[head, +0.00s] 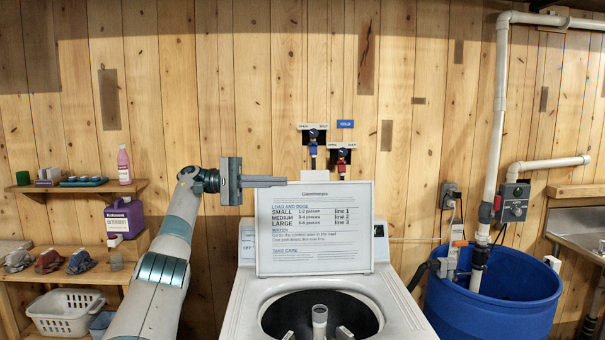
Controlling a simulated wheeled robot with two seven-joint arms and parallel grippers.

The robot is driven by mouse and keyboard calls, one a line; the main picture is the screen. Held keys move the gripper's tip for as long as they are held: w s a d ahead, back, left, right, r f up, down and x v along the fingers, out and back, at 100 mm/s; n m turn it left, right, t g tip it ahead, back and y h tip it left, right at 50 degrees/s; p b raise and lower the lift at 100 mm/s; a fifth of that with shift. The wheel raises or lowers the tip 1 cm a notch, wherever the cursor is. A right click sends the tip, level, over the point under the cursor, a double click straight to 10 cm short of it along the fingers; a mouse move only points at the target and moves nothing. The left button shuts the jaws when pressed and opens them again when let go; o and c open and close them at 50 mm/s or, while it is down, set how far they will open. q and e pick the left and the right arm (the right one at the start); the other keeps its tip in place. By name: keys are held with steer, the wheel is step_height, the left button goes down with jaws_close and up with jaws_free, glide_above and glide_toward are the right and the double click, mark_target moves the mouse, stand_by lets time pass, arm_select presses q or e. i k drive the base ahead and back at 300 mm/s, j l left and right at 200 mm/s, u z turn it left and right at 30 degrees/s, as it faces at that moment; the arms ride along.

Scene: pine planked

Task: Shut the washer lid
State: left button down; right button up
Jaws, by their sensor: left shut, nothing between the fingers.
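The white washer (240,313) stands in front of me with its round dark tub opening (282,318) uncovered. The washer lid (330,255) is raised upright at the back of the opening, its printed instruction face toward me. My left gripper (284,182) is shut and empty, pointing right at the height of the lid's top left corner. I cannot tell whether it touches the lid. Small grey-white parts show at the bottom centre in front of the tub; I cannot tell whether they belong to my right gripper.
A blue barrel (470,312) with white pipes (491,150) stands right of the washer. Shelves with a pink bottle (124,165), a purple jug (125,218) and a white basket (66,312) are at left. Water taps (313,134) are on the wall behind the lid.

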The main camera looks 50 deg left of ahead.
mark_target(315, 225)
steer(key=i+j, duration=0.25)
steer(key=j, duration=0.15)
steer(key=i+j, duration=0.2)
steer(key=j, duration=0.25)
steer(key=i+j, duration=0.25)
steer(key=j, duration=0.15)
steer(key=i+j, duration=0.2)
steer(key=j, duration=0.2)
steer(key=i+j, duration=0.25)
steer(key=j, duration=0.15)
